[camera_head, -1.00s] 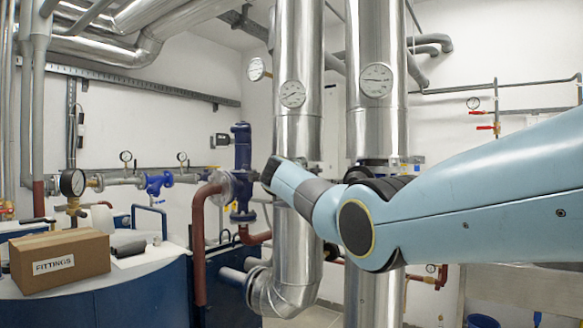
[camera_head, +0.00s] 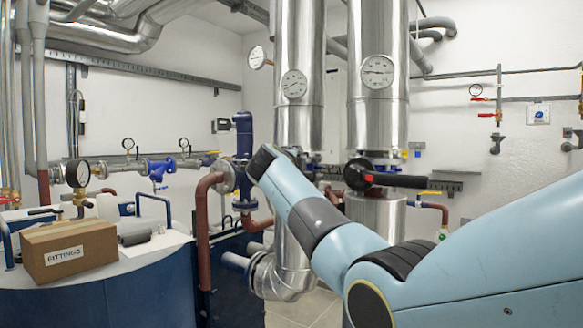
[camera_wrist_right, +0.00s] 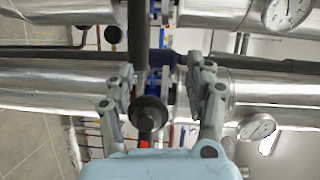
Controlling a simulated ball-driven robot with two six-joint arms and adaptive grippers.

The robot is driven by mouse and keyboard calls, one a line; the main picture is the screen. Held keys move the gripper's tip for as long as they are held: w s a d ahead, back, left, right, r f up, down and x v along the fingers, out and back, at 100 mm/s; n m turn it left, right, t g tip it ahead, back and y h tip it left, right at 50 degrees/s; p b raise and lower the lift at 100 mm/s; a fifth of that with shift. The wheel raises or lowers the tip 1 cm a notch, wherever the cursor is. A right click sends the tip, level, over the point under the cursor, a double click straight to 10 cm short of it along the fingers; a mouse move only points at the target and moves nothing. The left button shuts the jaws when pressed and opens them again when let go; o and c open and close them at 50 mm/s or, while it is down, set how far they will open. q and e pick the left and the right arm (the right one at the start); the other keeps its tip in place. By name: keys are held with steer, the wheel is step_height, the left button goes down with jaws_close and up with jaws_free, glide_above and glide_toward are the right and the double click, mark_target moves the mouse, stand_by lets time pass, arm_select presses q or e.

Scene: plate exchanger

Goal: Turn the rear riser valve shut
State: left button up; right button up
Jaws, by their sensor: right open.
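Two silver risers stand side by side in the head view, the left riser (camera_head: 298,120) looking farther back. A black valve handle with a red collar (camera_head: 400,180) sticks out to the right at the right riser. My arm hides the matching place on the left riser. In the right wrist view my right gripper (camera_wrist_right: 165,85) is open, its fingers on either side of a round black valve hub (camera_wrist_right: 148,113). I see no clear contact. I cannot tell which riser this hub belongs to. The right gripper is hidden in the head view. My left gripper is not in view.
Dial gauges (camera_head: 378,71) sit on both risers above valve height. A blue pump and red-brown pipe (camera_head: 203,230) stand to the left, by a cardboard fittings box (camera_head: 68,250) on a blue tank. A dark bar (camera_wrist_right: 137,35) crosses the upper wrist view.

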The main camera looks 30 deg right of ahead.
steer(key=shift+v, duration=1.5)
steer(key=shift+w+f, duration=0.1)
steer(key=shift+f, duration=0.05)
